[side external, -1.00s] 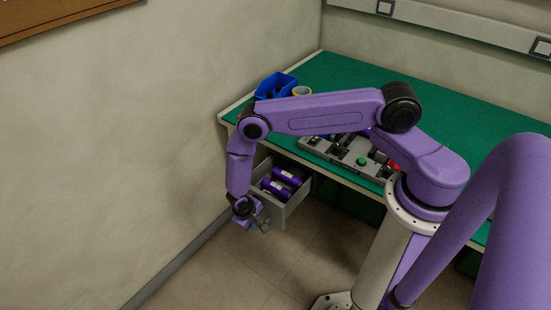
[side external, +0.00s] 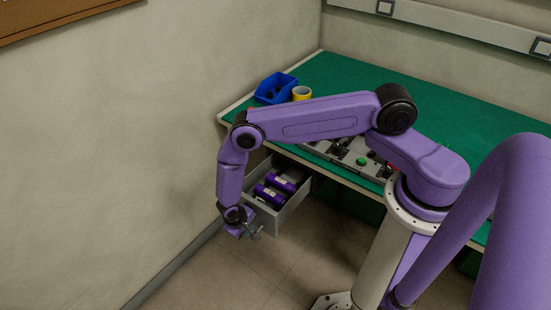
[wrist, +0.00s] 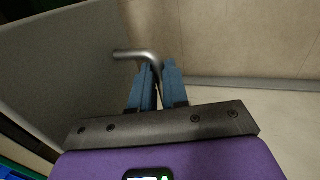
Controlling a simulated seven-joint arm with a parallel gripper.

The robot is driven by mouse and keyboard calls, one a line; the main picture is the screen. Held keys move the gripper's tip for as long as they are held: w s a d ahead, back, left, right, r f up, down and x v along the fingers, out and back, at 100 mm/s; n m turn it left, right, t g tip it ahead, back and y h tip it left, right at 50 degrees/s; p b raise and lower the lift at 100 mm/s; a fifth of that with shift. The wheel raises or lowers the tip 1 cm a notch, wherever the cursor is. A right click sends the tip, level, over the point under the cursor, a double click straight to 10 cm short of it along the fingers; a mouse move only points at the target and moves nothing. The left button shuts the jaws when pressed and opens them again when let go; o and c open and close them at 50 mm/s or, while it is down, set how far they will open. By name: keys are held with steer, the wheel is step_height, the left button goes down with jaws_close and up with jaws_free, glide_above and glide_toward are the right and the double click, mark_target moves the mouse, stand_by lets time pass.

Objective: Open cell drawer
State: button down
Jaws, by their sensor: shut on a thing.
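The cell drawer (side external: 292,208) is a grey box standing out from under the bench, with purple cylindrical cells (side external: 270,194) lying inside. My gripper (side external: 254,232) is at the drawer's front in the side view. In the wrist view my gripper (wrist: 158,88) has its blue fingers closed on the drawer handle (wrist: 133,55), a bent metal bar. The grey drawer front (wrist: 70,65) fills the left of the wrist view. The far end of the handle is hidden behind the fingers.
The green-topped bench (side external: 440,110) carries a blue bin (side external: 276,88), a yellow roll (side external: 301,93) and a grey fixture (side external: 350,158) with a green button. A wall stands close to the left of my arm. The floor before the drawer is clear.

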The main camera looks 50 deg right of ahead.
steer(key=shift+s+a+f, duration=0.1)
steer(key=shift+a+f, duration=0.05)
steer(key=shift+a, duration=0.75)
steer(key=shift+a+f, duration=0.1)
steer(key=shift+a, duration=0.8)
steer(key=shift+a, duration=1.25)
steer(key=c, duration=1.2)
jaws_free()
steer(key=shift+c, duration=0.2)
steer(key=v, duration=0.6)
steer(key=shift+r, duration=0.1)
